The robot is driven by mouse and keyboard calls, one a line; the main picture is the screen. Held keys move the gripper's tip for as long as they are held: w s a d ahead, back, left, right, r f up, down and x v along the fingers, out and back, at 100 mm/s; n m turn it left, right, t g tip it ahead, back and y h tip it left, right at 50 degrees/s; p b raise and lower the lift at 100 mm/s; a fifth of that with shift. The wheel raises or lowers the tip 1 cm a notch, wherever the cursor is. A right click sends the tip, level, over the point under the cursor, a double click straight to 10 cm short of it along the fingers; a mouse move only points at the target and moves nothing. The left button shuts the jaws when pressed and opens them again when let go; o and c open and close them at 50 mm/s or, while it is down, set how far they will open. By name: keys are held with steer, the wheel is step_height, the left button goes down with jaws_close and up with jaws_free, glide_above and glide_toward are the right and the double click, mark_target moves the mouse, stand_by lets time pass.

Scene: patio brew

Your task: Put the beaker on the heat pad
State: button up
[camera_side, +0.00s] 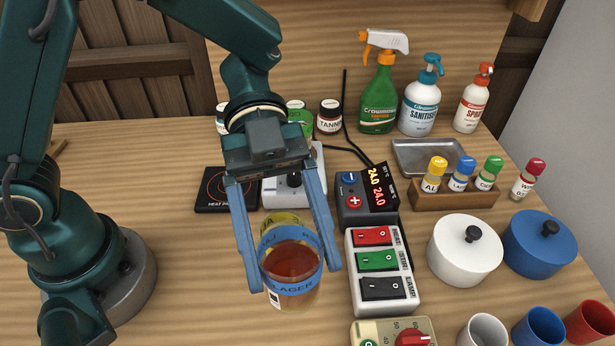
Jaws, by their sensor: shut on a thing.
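My gripper (290,274) is shut on the beaker (291,264). The beaker is clear with amber-brown liquid and a blue band reading "LAGER". The heat pad (213,203) is a flat black square with a red ring mark, on the table behind and to the left of the beaker. Its right part is partly covered by my gripper's finger, and nothing is seen standing on it.
A white device (273,190) stands right of the pad, partly behind my gripper. A temperature controller (352,208) and a switch strip (384,291) stand right of the beaker. Further right are a vial rack (455,201) and lidded pots (464,263). Bottles (379,100) stand behind.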

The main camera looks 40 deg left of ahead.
steer(key=shift+s+a+r+m, duration=0.15)
steer(key=shift+a+r+m, duration=0.15)
steer(key=shift+r, duration=0.1)
steer(key=w+a+f+n+t+h, duration=0.1)
steer(key=w+a+n+t, duration=0.35)
steer(key=a, duration=0.75)
steer(key=w+a+n+t+h, duration=0.1)
steer(key=w+a+n+t, duration=0.35)
steer(key=a, duration=0.85)
steer(key=shift+s+d+f, duration=0.1)
steer(key=shift+f, duration=1.8)
steer(key=shift+d+f, duration=0.1)
steer(key=shift+f, duration=1.75)
steer(key=shift+f, duration=0.15)
steer(key=o, duration=1.5)
steer(key=shift+o, duration=0.2)
steer(key=shift+y, duration=0.3)
steer(key=v, duration=1.2)
steer(key=shift+s, duration=0.2)
